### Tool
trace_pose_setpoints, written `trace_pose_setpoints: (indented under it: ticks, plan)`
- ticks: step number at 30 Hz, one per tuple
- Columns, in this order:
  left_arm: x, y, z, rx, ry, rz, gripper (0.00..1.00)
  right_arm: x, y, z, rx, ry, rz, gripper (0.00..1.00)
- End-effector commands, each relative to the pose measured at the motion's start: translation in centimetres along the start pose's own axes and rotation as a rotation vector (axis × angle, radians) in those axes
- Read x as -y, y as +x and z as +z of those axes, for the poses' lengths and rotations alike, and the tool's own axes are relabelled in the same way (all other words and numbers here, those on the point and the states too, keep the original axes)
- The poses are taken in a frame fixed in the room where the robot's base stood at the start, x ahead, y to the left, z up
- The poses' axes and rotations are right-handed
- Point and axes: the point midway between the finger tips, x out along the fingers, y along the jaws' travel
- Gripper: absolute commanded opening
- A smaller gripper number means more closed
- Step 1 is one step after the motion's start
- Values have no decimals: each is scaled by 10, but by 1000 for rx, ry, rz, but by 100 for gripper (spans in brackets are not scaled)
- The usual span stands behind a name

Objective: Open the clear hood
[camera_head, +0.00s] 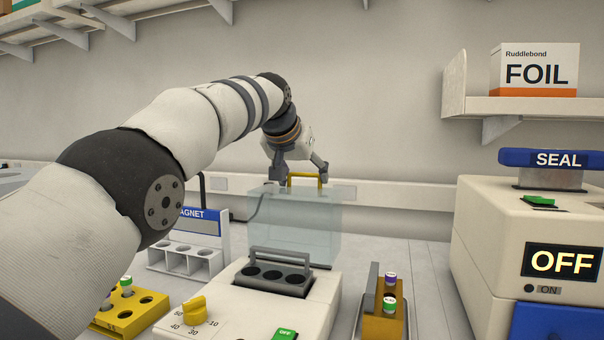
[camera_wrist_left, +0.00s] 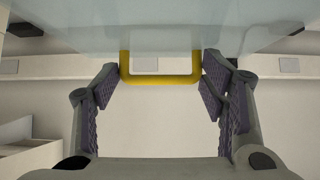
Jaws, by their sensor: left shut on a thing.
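The clear hood (camera_head: 325,225) is a pale, see-through box at the rear of the white heater unit (camera_head: 235,315), behind its grey tube block (camera_head: 262,272). Its yellow handle (camera_head: 306,175) is at the top. My left gripper (camera_head: 300,178) is at this handle, with one finger on each side. In the left wrist view the yellow handle (camera_wrist_left: 160,79) spans between the purple finger pads, which touch its two ends, and the clear hood (camera_wrist_left: 160,25) fills the top. My right gripper is not in view.
A white rack (camera_head: 188,262) and a yellow tube rack (camera_head: 130,312) stand at left. A brown rack with capped tubes (camera_head: 383,322) stands right of the heater. The sealer (camera_head: 480,235) takes the far right, below a shelf with a foil box (camera_head: 535,70).

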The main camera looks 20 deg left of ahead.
Motion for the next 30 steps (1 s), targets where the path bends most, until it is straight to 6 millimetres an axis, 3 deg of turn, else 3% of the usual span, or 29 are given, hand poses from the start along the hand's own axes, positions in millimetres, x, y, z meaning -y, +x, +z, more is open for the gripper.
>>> trace_pose_setpoints:
  ticks: [3, 4, 5, 17, 21, 27, 30]
  plan:
    - [-2, -6, -8, -25, 0, 3, 15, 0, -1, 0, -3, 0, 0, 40]
    - [-2, -6, -8, -25, 0, 3, 70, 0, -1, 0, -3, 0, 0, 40]
    - [-2, -6, -8, -25, 0, 3, 76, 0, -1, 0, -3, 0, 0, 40]
    - [0, -8, -4, -11, -1, 1, 76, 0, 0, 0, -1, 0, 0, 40]
    - [-1, -28, -4, -11, -1, 1, 76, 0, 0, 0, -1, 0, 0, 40]
    - [-2, -89, -4, -17, 0, 2, 76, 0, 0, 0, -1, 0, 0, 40]
    - [-2, -106, -2, -9, 3, -2, 76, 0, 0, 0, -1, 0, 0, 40]
